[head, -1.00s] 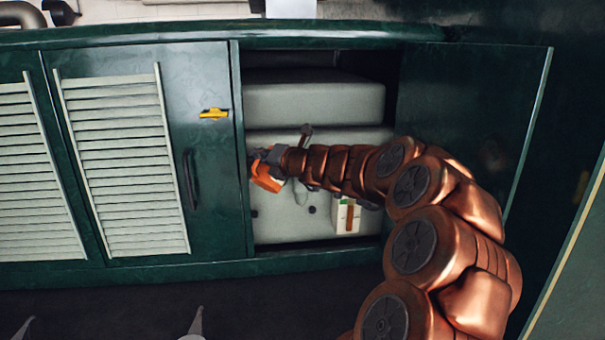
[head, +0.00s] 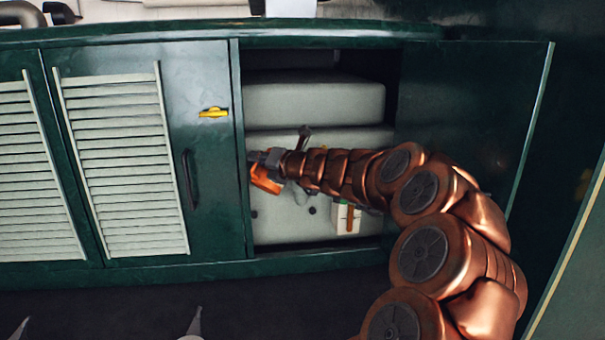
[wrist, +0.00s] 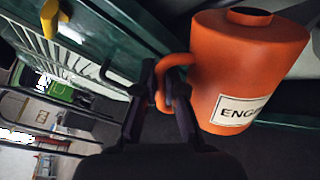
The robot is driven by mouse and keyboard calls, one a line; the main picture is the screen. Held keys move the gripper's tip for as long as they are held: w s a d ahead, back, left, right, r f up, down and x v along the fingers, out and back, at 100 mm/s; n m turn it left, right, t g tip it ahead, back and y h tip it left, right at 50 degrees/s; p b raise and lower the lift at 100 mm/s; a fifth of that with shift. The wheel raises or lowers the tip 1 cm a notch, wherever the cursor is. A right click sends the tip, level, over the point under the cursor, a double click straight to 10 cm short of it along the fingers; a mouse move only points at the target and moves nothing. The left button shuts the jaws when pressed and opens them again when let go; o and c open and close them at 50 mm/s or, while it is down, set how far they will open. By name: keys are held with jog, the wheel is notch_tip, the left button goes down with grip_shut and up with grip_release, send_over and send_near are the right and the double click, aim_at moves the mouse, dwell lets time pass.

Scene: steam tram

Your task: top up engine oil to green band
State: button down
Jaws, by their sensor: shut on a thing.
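My gripper (wrist: 163,84) is shut on the handle of an orange can (wrist: 238,75) in the wrist view. The can's label is cut off and reads "ENG". In the head view my gripper (head: 264,160) and the orange can (head: 264,181) are at the left side of the open compartment, in front of the pale grey engine casing (head: 315,103). A small white gauge box (head: 341,219) with a green part and a brown strip sits low on the casing, partly behind my arm. Its level cannot be read. A short brown fitting (head: 304,136) stands above my wrist.
An open dark green door (head: 465,120) stands to the right of the compartment. A closed louvred door (head: 122,150) with a yellow latch (head: 213,113) and a dark handle (head: 192,180) is close on the left. Dark floor lies in front.

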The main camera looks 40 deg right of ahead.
jog(key=shift+f, duration=0.1)
jog(key=shift+a+f+n+b, duration=0.2)
jog(key=shift+f+n+b, duration=0.15)
jog(key=shift+b, duration=0.35)
jog(key=shift+r, duration=0.1)
dwell(0.6)
jog(key=shift+d+r+p, duration=0.3)
jog(key=shift+r+p, duration=0.3)
jog(key=shift+p, duration=0.4)
jog(key=shift+m, duration=0.45)
